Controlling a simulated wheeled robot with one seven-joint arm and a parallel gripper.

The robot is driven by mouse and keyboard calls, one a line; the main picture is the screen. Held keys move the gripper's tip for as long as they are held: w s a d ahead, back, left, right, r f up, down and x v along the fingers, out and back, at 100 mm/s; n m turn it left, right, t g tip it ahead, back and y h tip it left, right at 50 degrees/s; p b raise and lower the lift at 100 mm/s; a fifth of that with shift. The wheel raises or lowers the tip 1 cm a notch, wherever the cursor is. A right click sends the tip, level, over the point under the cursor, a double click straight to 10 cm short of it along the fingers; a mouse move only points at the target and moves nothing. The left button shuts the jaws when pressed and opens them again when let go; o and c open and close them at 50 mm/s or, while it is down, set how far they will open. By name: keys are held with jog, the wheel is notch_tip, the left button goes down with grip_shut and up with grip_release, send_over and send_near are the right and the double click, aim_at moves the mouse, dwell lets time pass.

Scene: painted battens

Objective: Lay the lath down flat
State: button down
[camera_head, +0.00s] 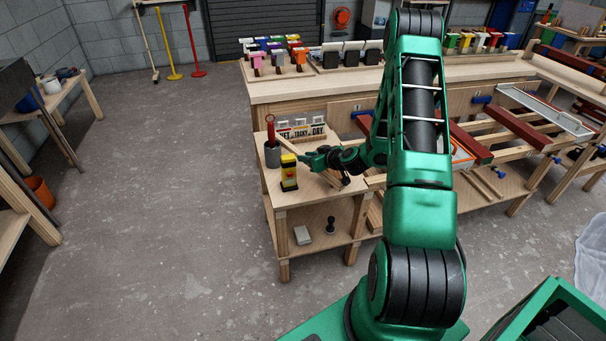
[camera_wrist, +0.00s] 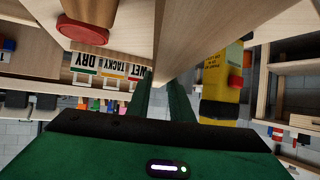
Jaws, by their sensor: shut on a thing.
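The lath (camera_head: 318,170) is a long, thin strip of bare wood. In the head view it runs slantwise above the small bench, from the upper left down to the lower right, and looks tilted. My gripper (camera_head: 304,158) is shut on it partway along. In the wrist view the lath (camera_wrist: 178,42) comes from the top of the picture down between the two green fingers of my gripper (camera_wrist: 160,98). Part of the lath is hidden behind my gripper and wrist. I cannot tell whether its lower end touches the bench.
A yellow-and-black device (camera_head: 289,172) stands close by the gripper, and a dark pot (camera_head: 272,154) with a red-topped tool is behind it. A sign (camera_head: 301,133) with WET, TACKY and DRY sections stands at the back. A white block (camera_head: 302,235) lies on the lower shelf.

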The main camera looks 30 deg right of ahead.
aim_at(307, 176)
jog(key=shift+f, duration=3.4)
jog(key=c, duration=1.6)
grip_release()
jog(key=shift+f, duration=0.1)
